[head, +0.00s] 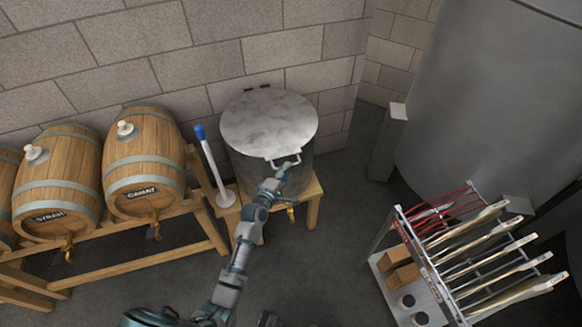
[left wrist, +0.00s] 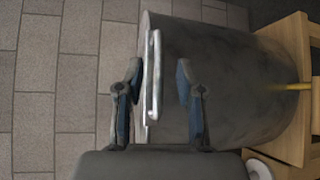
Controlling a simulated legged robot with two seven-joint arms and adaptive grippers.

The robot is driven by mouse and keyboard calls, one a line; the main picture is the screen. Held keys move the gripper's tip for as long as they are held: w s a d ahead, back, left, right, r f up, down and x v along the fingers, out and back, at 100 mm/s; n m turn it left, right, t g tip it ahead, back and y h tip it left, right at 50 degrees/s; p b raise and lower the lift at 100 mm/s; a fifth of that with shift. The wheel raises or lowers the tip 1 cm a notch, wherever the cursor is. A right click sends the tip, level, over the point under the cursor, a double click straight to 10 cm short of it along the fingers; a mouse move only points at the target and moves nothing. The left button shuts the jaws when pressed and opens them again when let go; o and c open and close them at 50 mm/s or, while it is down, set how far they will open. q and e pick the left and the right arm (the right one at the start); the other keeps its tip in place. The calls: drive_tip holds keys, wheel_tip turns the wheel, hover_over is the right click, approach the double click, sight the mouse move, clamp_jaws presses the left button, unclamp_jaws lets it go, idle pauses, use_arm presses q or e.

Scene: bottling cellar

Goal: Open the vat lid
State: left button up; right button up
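The steel vat (head: 236,168) stands on a low wooden stand in the middle of the head view. Its round, pale, mottled lid (head: 268,118) lies flat on top, shut. A light bar handle (head: 271,160) sticks out at the lid's near edge. My left gripper (head: 287,172) is at this handle. In the left wrist view the handle (left wrist: 153,88) lies between the two spread fingers of my left gripper (left wrist: 157,82), close to the left finger, with a clear gap to the right one. A small dark shape at the head view's bottom edge may be my right gripper (head: 268,319).
A white pole with a blue top (head: 209,160) stands just left of the vat. Wooden barrels (head: 143,165) lie on a rack (head: 195,249) further left. A brick wall is close behind. A metal rack (head: 418,292) and a large tank (head: 480,100) stand right. Floor between is free.

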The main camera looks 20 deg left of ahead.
use_arm(q)
drive_tip(key=shift+w+a+f, duration=0.1)
drive_tip(key=shift+w+f, duration=0.05)
drive_tip(key=shift+w, duration=0.5)
drive_tip(key=shift+w+f, duration=0.1)
drive_tip(key=shift+w, duration=0.5)
drive_tip(key=shift+w+a+f, duration=0.1)
drive_tip(key=shift+w+a, duration=0.3)
drive_tip(key=shift+d, duration=0.25)
drive_tip(key=shift+c, duration=0.2)
drive_tip(key=shift+d, duration=0.4)
clamp_jaws()
use_arm(e)
drive_tip(key=shift+w+a+r, duration=0.1)
drive_tip(key=shift+w+r, duration=0.05)
drive_tip(key=shift+r, duration=0.35)
drive_tip(key=shift+w+a+r, duration=0.1)
drive_tip(key=shift+r, duration=0.4)
use_arm(q)
drive_tip(key=shift+a, duration=0.15)
